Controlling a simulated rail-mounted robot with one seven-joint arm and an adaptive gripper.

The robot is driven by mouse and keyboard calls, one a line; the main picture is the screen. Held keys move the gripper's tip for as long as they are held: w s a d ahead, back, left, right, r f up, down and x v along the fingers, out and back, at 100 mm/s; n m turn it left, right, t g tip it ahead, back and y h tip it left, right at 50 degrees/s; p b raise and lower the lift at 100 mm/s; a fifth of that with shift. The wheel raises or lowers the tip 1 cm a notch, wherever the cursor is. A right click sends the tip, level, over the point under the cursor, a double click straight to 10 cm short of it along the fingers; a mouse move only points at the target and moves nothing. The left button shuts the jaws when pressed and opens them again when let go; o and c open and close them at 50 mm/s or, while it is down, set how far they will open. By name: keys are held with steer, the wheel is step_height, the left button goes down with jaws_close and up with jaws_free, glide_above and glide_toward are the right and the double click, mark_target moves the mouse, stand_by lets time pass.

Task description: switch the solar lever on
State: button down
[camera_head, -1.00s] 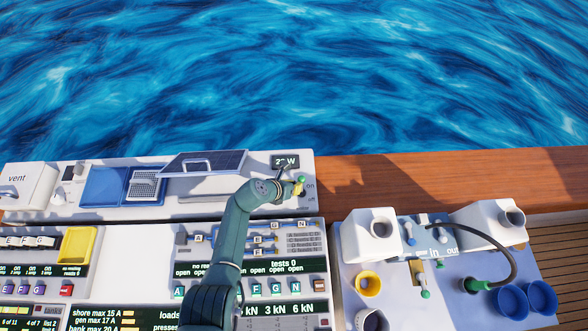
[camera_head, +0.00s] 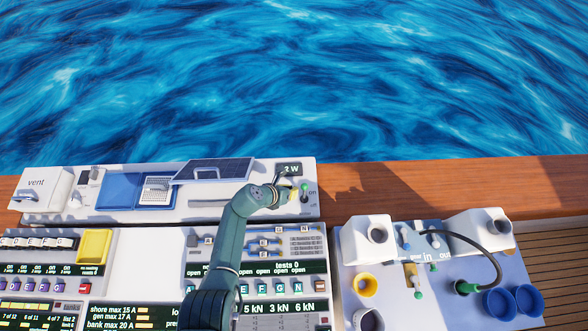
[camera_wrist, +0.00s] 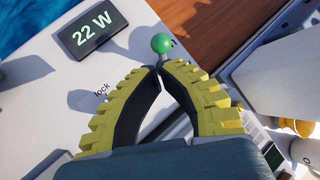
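The solar lever (camera_head: 304,187) has a green knob and stands at the right end of the white back panel, beside the "on" and "off" labels. Its knob is on the "on" side in the head view. In the wrist view the green knob (camera_wrist: 160,43) shows just beyond my fingertips. My gripper (camera_head: 294,194) is just left of the lever in the head view. Its yellow fingers (camera_wrist: 157,70) come together at the tips, with nothing visible held. Whether the tips touch the lever's stem cannot be told. The display (camera_wrist: 91,33) reads 22 W.
A tilted solar panel (camera_head: 213,171) stands left of my gripper on the back panel. A wooden rail (camera_head: 420,185) runs behind and to the right. White housings, a black hose (camera_head: 480,240) and blue rings are at the right. Switch panels lie in front.

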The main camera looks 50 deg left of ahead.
steer(key=p+v, duration=0.2)
steer(key=v, duration=0.1)
steer(key=p+v, duration=0.1)
steer(key=v, duration=0.1)
steer(key=shift+w+a+r, duration=0.15)
steer(key=shift+a+r, duration=0.15)
steer(key=shift+r, duration=0.05)
